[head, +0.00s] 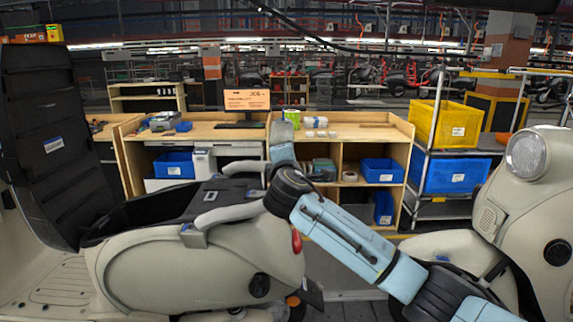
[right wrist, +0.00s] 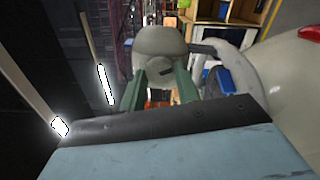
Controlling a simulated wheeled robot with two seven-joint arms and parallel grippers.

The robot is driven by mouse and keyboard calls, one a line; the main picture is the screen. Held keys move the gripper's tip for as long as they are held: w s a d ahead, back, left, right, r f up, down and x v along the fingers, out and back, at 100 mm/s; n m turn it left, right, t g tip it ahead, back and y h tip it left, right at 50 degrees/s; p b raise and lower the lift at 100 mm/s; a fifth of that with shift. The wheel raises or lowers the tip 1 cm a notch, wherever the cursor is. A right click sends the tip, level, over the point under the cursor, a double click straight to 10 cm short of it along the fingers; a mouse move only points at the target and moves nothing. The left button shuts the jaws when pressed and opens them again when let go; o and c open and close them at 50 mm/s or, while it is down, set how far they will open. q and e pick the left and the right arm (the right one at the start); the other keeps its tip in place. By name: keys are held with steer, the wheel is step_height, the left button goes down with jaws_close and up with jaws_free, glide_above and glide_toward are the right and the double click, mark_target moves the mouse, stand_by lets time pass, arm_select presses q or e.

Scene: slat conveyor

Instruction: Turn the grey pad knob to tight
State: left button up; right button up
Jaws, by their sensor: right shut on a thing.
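A rounded grey-beige piece (right wrist: 160,40), which looks like the grey pad knob, stands between the green fingers of my right gripper (right wrist: 160,74) in the right wrist view. The fingers are shut on it, one on each side. A small dark mark shows on its near face. In the head view my right arm reaches from the lower right to the rear of the beige scooter (head: 190,265). There a grey pad (head: 281,142) stands upright above my wrist. The knob's setting cannot be read, and my wrist hides the grip in the head view. My left gripper is not in view.
The scooter's black seat (head: 40,140) stands raised at the left. A grey grab rail (head: 230,213) runs beside my wrist. Another scooter (head: 530,200) stands close at the right. Wooden benches (head: 340,133) and a rack with a yellow crate (head: 443,124) stand behind.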

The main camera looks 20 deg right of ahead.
steer(key=m+b, duration=0.7)
steer(key=m, duration=1.5)
steer(key=shift+r+m, duration=0.1)
steer(key=shift+m, duration=0.3)
steer(key=o, duration=1)
step_height(320, 180, up, 10)
steer(key=shift+f, duration=0.1)
